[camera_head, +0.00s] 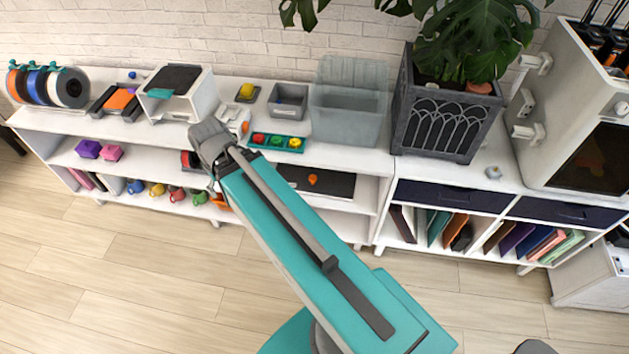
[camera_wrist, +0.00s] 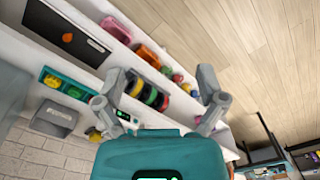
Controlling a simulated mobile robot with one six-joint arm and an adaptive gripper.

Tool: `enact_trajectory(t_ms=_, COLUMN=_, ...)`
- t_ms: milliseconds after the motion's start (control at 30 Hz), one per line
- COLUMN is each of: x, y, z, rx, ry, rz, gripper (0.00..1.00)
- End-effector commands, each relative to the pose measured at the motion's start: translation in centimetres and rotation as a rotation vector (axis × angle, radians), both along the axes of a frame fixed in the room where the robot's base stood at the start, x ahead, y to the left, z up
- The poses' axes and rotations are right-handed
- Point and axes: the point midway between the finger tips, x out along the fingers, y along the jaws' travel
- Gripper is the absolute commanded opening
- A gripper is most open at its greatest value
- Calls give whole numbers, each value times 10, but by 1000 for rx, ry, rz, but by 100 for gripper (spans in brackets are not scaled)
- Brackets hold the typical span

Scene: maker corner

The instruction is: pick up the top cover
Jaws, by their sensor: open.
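No part can be singled out with certainty as the top cover. A small white and orange item (camera_head: 236,118) sits on the shelf top, partly hidden by my arm. A white boxy machine (camera_head: 180,95) with a dark top panel stands to its left. My gripper (camera_wrist: 162,80) is open and empty in the wrist view, its two grey fingers spread wide. Between and beyond them lie dark discs with red and green edges (camera_wrist: 153,96) and several mugs (camera_wrist: 177,78) on the shelving.
A teal tray (camera_head: 257,148) with coloured pieces, a grey bin (camera_head: 290,90) and a clear tub (camera_head: 350,130) stand on the shelf top. Spools (camera_head: 68,88) are at far left, a planter (camera_head: 437,120) at right. The wooden floor (camera_head: 130,290) in front is clear.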

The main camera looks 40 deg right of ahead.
Motion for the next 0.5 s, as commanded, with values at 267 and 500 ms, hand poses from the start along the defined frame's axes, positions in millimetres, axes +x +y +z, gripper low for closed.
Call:
enact_trajectory(t_ms=267, x=8, y=-5, z=-45, rx=25, ry=1, rz=-50, gripper=93)
enact_trajectory(t_ms=500, x=17, y=-15, z=-93, rx=60, ry=4, rz=-115, gripper=93)
